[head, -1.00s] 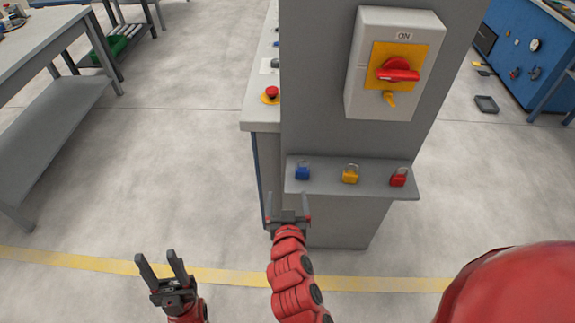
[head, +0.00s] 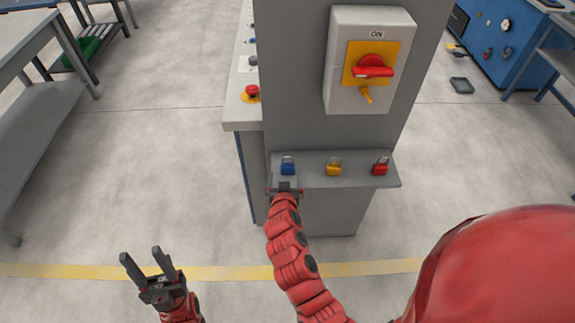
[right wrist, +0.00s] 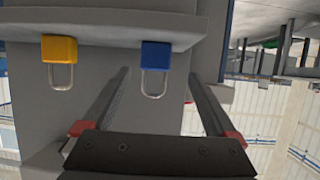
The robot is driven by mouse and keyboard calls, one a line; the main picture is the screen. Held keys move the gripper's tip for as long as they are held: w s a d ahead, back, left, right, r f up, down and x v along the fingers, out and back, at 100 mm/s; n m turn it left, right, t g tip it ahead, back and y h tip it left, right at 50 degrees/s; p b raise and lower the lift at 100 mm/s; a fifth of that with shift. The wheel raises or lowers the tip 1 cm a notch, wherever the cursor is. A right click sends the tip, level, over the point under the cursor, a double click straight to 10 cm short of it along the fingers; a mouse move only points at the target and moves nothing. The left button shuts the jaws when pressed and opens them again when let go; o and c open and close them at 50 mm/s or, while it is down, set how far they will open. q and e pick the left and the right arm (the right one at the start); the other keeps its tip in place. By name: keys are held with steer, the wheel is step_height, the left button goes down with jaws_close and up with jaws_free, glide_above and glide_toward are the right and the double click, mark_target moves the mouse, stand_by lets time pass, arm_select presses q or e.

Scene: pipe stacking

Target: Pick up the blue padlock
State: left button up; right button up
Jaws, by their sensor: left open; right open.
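The blue padlock (head: 288,168) stands at the left end of a grey shelf (head: 350,178) on the grey cabinet. It also shows in the right wrist view (right wrist: 155,56), where the picture is upside down and its shackle (right wrist: 153,86) hangs downward. My right gripper (head: 286,182) is open just in front of the blue padlock. In the right wrist view its fingers (right wrist: 160,74) point at the shelf with the padlock between their lines; I see no contact. My left gripper (head: 141,253) is open and empty over the floor at the lower left.
A yellow padlock (head: 334,168) and a red padlock (head: 380,168) stand to the right on the same shelf. A switch box (head: 370,60) with a red handle is above. A workbench (head: 38,110) is at the far left, with open floor between.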

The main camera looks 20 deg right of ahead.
mark_target(288, 170)
steer(key=shift+w+d, duration=0.15)
steer(key=shift+w, duration=0.2)
steer(key=p+x, duration=0.1)
steer(key=x, duration=0.1)
steer(key=p+x, duration=0.1)
steer(key=x, duration=0.1)
steer(key=shift+s+d, duration=0.2)
steer(key=shift+d, duration=0.1)
steer(key=shift+w+f, duration=0.35)
steer(key=shift+w, duration=0.05)
steer(key=shift+d, duration=0.1)
steer(key=shift+c, duration=0.3)
jaws_close()
